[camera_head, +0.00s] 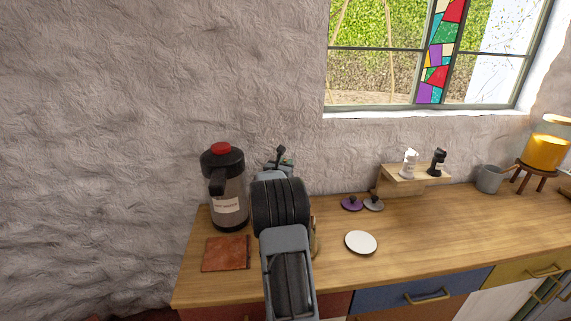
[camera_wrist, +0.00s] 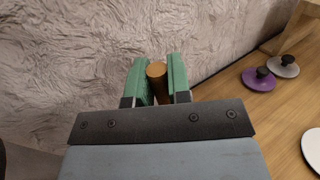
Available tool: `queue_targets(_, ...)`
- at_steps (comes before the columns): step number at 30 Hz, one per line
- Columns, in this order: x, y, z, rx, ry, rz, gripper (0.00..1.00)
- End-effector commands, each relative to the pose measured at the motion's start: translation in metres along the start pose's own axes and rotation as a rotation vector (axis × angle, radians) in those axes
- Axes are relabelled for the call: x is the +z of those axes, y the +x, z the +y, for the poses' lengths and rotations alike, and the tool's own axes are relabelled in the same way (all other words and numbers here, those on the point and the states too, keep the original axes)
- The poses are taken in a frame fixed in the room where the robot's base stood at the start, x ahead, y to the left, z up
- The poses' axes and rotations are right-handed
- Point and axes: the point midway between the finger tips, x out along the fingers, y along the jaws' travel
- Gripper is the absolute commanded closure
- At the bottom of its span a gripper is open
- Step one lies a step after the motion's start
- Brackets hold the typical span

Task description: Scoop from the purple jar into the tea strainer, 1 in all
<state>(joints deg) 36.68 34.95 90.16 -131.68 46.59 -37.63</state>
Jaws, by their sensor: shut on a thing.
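My gripper (camera_wrist: 158,84) is shut on a brown, round-ended wooden handle (camera_wrist: 157,76), seen between its green fingers in the wrist view. What the handle belongs to is hidden. In the head view my arm covers the area in front of the gripper, and only a small part of the gripper (camera_head: 279,160) shows above it. A purple lid (camera_head: 352,204) with a black knob lies on the counter right of my arm, and also shows in the wrist view (camera_wrist: 258,80). I cannot make out the purple jar or the tea strainer; my arm may hide them.
A black-and-steel dispenser (camera_head: 229,195) with a red top stands left of my arm, behind a brown mat (camera_head: 227,254). A grey lid (camera_head: 373,203), a white disc (camera_head: 361,242), a small wooden stand (camera_head: 414,178), and a grey mug (camera_head: 489,179) are to the right. The right counter front is clear.

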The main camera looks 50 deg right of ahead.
Motion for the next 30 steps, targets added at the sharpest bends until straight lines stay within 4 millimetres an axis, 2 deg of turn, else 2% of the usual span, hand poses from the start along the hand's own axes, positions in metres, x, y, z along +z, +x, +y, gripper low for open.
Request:
queue_targets(1,-0.010,0.000,0.000,0.000,0.001,-0.001,1.00)
queue_targets(15,-0.055,0.000,0.000,0.000,0.000,-0.001,1.00)
queue_targets(21,-0.062,0.000,0.000,0.000,0.000,-0.002,1.00)
queue_targets(30,-0.062,0.000,0.000,0.000,0.000,-0.001,1.00)
